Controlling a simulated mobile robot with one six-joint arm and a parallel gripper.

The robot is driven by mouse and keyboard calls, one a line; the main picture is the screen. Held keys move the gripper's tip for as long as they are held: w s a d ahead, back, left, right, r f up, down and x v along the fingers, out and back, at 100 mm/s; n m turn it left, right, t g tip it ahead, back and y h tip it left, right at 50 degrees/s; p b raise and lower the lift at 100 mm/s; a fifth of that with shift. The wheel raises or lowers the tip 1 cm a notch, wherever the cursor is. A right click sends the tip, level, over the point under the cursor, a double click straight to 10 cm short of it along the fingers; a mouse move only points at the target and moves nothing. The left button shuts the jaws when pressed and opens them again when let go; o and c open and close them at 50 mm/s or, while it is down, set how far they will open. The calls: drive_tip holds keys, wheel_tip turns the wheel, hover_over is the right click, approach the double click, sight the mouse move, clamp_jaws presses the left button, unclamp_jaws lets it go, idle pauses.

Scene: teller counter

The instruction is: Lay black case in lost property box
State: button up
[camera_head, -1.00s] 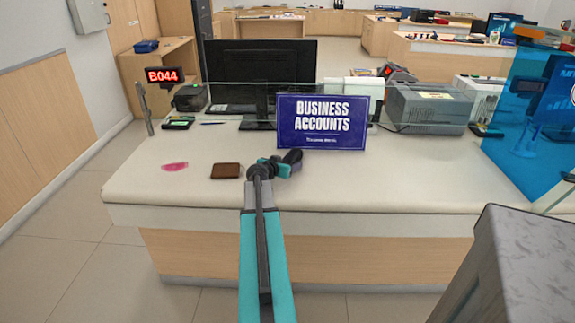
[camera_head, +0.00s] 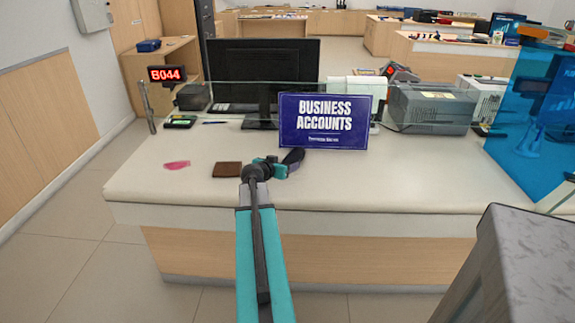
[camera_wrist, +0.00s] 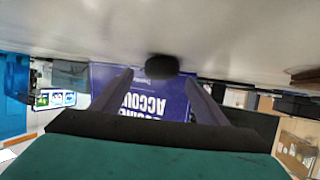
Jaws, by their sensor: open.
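A small rounded black object, which looks like the black case (camera_wrist: 162,66), lies on the counter in the wrist view, which is upside down. It shows between and just beyond the fingertips of my gripper (camera_wrist: 158,76), which is open. I cannot see any finger touching it. In the head view a dark shape (camera_head: 293,160) shows at the end of my arm, in front of the blue sign. I cannot tell there whether it is the case or part of my gripper. I cannot make out a lost property box in either view.
A blue "Business Accounts" sign (camera_head: 323,121) stands close behind my gripper. A brown wallet (camera_head: 227,169) and a pink patch (camera_head: 177,165) lie to the left on the counter (camera_head: 400,187). A monitor, grey printer (camera_head: 430,108) and clear screen stand behind. The right front of the counter is clear.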

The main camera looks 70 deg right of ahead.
drive_tip(key=shift+b+v, duration=0.5)
drive_tip(key=shift+v, duration=3.2)
